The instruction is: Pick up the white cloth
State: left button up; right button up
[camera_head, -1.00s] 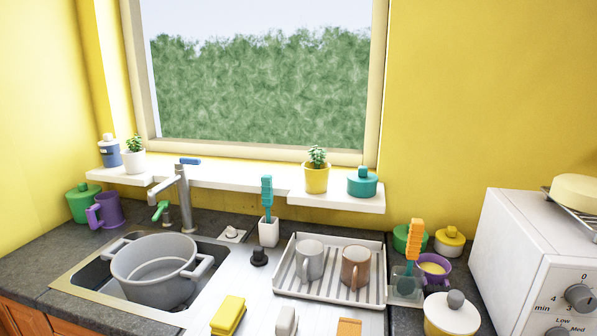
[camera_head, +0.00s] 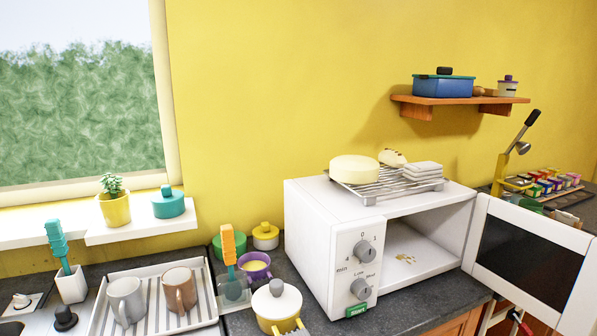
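A small stack of white, folded-looking pieces (camera_head: 423,170) lies at the right end of the wire rack (camera_head: 372,190) on top of the microwave. It may be the white cloth, but it is too small to tell for sure. No other white cloth shows in view.
The white microwave (camera_head: 322,235) stands with its door (camera_head: 577,262) swung open to the right. A pale round cheese-like block (camera_head: 354,169) shares the rack. A wooden shelf (camera_head: 460,100) hangs above. A dish tray (camera_head: 206,305) and a yellow lidded pot (camera_head: 277,308) stand left.

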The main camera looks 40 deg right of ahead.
aim_at(420, 170)
jog(key=z, duration=1.85)
